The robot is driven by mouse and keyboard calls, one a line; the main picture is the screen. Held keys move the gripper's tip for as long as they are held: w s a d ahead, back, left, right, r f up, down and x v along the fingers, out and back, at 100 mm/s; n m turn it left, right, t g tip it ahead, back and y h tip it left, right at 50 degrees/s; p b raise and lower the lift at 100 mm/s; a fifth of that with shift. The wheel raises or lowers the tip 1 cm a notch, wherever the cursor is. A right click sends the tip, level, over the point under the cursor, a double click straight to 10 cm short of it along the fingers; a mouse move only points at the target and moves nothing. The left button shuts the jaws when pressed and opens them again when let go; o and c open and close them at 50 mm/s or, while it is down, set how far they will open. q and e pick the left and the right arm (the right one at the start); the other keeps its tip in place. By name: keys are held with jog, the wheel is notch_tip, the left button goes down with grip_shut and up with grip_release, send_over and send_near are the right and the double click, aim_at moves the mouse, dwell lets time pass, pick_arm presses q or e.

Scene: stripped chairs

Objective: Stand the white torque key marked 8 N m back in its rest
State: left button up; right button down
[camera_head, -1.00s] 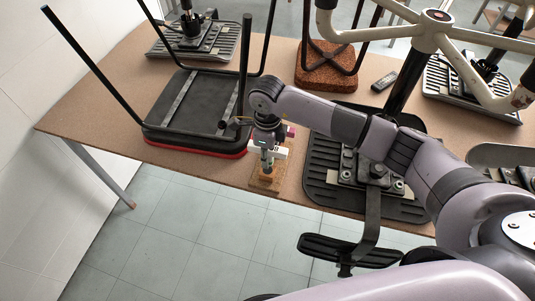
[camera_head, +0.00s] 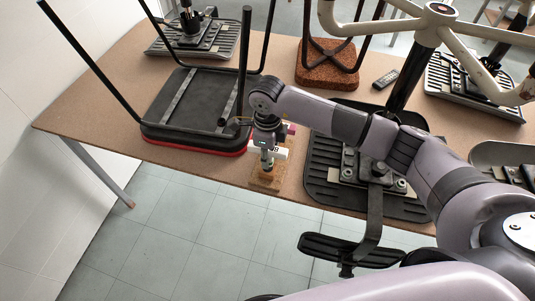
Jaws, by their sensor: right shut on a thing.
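The white torque key (camera_head: 282,154) shows as a small white piece with a dark marking beside my right gripper. My right gripper (camera_head: 267,163) points down near the table's front edge and is shut on the key. The wooden rest (camera_head: 265,183) stands on the table directly below the gripper. The gripper hides much of the key and the top of the rest, so I cannot tell whether the key touches the rest. My left gripper is not in view.
An upturned chair (camera_head: 185,110) with black legs lies to the left. A black chair base plate (camera_head: 325,170) lies close on the right, its arm overhanging the front edge. A brown cushioned stool (camera_head: 327,70) and a remote (camera_head: 386,78) are behind. A strip of bare table (camera_head: 95,110) shows at left.

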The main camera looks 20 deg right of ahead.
jog(key=shift+f+b, duration=1.05)
jog(key=shift+f, duration=0.15)
jog(key=c, duration=1.2)
grip_release()
